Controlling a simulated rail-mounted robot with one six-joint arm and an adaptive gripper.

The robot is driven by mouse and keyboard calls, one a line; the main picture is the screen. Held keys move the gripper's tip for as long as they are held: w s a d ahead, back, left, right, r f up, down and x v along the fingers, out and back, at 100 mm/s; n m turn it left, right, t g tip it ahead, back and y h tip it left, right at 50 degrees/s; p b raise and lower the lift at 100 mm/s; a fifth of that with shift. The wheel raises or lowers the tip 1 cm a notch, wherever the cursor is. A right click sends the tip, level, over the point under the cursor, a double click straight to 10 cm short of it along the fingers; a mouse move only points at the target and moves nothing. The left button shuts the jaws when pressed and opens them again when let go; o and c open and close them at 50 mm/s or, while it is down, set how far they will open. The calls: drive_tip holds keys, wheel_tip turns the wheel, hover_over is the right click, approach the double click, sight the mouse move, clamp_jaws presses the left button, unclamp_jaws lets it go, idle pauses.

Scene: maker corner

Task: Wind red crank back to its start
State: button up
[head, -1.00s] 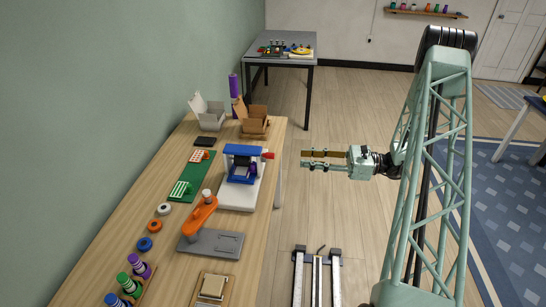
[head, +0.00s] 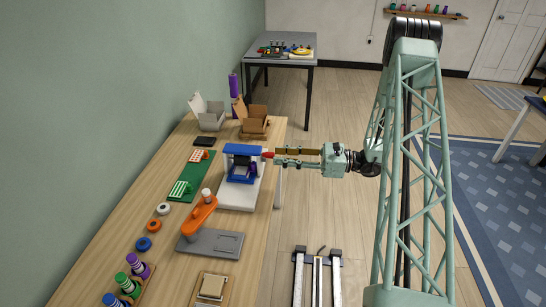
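The red crank (head: 267,154) sticks out from the right side of a blue frame (head: 243,150) on a white base (head: 240,198), near the right edge of the wooden bench. My gripper (head: 277,157) reaches in from the right, its fingers pointing left at the crank. The two fingers are apart, one above the other in the picture, with a visible gap. Their tips are right at the outer end of the crank; I cannot tell whether they touch it. The crank's handle is small and partly hidden by the tips.
An orange lever device (head: 200,213) on a grey plate stands in front of the blue frame. Open cardboard boxes (head: 253,128) and a purple cylinder (head: 234,87) stand behind it.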

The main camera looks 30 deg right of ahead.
sight(273, 155)
drive_tip(key=shift+x, duration=1.75)
drive_tip(key=shift+c, duration=0.5)
clamp_jaws()
